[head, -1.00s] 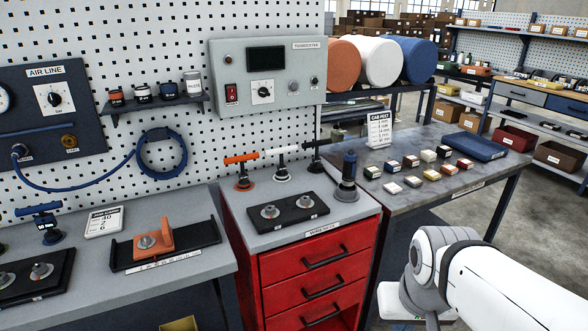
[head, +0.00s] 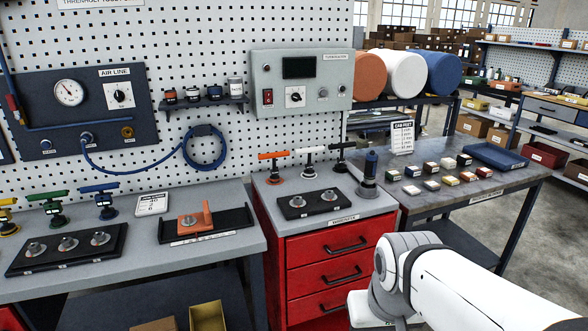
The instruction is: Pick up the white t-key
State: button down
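The white t-key (head: 309,160) stands upright at the back of the grey top of the red drawer trolley (head: 343,243). It has a white crossbar, a dark stem and a round base. An orange t-key (head: 273,166) stands to its left and a black t-key (head: 341,157) to its right, both close by. My white arm reaches in from the lower right, in front of and below the trolley top. My gripper's fingers do not show.
A black plate with two metal sockets (head: 311,203) lies in front of the keys. A dark blue upright tool (head: 369,172) stands at the trolley's right edge. The thermostat-like control box (head: 301,80) hangs behind. A bench (head: 220,247) adjoins on the left.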

aim_at(309, 172)
jog(key=u, duration=0.05)
jog(key=i, duration=1)
